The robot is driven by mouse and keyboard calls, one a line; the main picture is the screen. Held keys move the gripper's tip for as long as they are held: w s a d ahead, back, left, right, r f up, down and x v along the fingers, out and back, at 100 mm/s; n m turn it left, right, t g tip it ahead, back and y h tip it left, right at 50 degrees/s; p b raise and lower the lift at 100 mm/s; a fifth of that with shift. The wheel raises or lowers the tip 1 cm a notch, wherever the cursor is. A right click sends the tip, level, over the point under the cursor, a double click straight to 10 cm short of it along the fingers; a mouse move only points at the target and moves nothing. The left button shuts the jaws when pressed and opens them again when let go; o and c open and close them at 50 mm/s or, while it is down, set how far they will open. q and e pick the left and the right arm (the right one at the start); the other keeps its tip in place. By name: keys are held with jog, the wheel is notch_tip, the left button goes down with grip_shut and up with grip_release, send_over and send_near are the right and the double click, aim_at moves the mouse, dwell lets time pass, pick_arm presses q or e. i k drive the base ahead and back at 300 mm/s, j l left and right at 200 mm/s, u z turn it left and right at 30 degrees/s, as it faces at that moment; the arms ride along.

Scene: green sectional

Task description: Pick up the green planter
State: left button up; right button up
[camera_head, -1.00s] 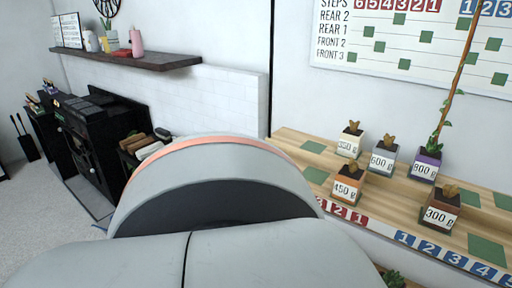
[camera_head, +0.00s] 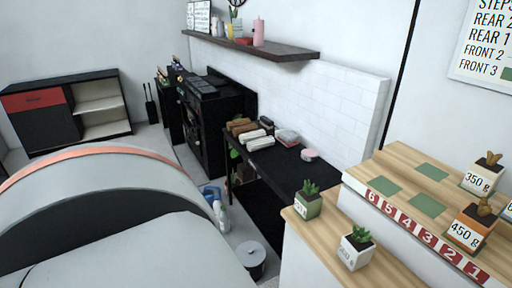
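A green planter (camera_head: 307,208) with a small succulent stands upright near the left end of a light wooden counter, in the head view's lower middle right. A label on its front is too small to read. A white planter (camera_head: 354,254) with a succulent stands to its right and nearer to me. Neither of my grippers shows. A large grey rounded part with an orange band, one of my own arm links, fills the lower left and hides the floor behind it.
A raised wooden step (camera_head: 402,162) holds pots marked 350 g (camera_head: 476,182) and 450 g (camera_head: 464,237). A black table (camera_head: 290,170) with rolled towels stands behind the counter. A bin (camera_head: 251,258) and bottle (camera_head: 222,215) stand on the floor. A wall shelf (camera_head: 250,47) hangs above.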

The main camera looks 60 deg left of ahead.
aim_at(308, 203)
jog(key=u, duration=1.35)
jog(key=j+z, duration=0.1)
jog(key=z, duration=0.4)
jog(key=i+j+z, duration=0.1)
jog(key=z, duration=0.35)
jog(key=j+z, duration=0.15)
jog(key=z, duration=0.35)
jog(key=j+z, duration=0.35)
jog(key=k+j+z, duration=0.15)
jog(key=j+z, duration=0.15)
jog(key=j, duration=0.2)
jog(key=k+j+z, duration=0.1)
jog(key=j, duration=0.2)
jog(key=k+j, duration=0.1)
jog(key=j, duration=0.25)
jog(key=k+j+z, duration=0.15)
jog(key=j, duration=0.15)
jog(key=i, duration=0.05)
